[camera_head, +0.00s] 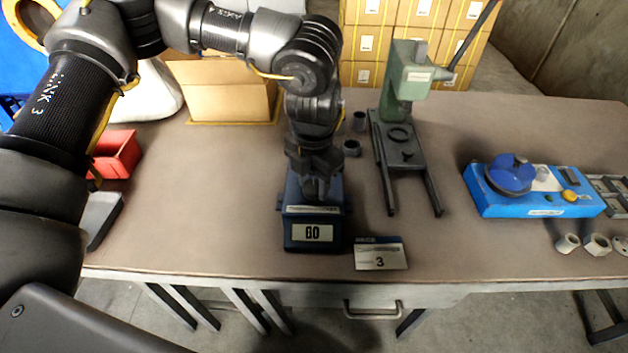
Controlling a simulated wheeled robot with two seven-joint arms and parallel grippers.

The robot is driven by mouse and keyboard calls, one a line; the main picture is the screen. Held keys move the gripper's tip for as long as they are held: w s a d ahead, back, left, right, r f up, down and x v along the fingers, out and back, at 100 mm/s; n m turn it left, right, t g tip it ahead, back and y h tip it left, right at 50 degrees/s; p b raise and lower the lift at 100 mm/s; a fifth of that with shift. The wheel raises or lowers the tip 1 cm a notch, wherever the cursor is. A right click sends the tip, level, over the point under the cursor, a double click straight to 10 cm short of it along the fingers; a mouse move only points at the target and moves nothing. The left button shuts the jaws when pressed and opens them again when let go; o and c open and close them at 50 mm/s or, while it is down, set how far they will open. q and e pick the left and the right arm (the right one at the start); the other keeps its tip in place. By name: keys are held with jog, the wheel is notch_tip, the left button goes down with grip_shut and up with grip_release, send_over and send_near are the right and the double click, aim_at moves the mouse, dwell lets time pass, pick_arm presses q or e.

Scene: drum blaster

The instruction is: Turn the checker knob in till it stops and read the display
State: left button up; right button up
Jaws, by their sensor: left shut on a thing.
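The dark blue checker (290,238) stands near the front edge of the table. Its display (312,233) on the front face appears to read 80 or 60; the first digit is hard to tell. My left gripper (316,188) points down onto the top of the checker and is shut there. The knob is hidden under the gripper, so its shape and turn cannot be seen. My right gripper is not in view.
A card marked 3 (380,254) lies right of the checker. A green press (408,85) stands behind it. A blue device (535,190) and several nuts (597,244) are at right. A red bin (117,153) and open carton (225,95) are at left.

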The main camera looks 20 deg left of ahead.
aim_at(314, 186)
pick_arm(q)
jog(key=o, duration=1)
jog(key=shift+r, duration=5.45)
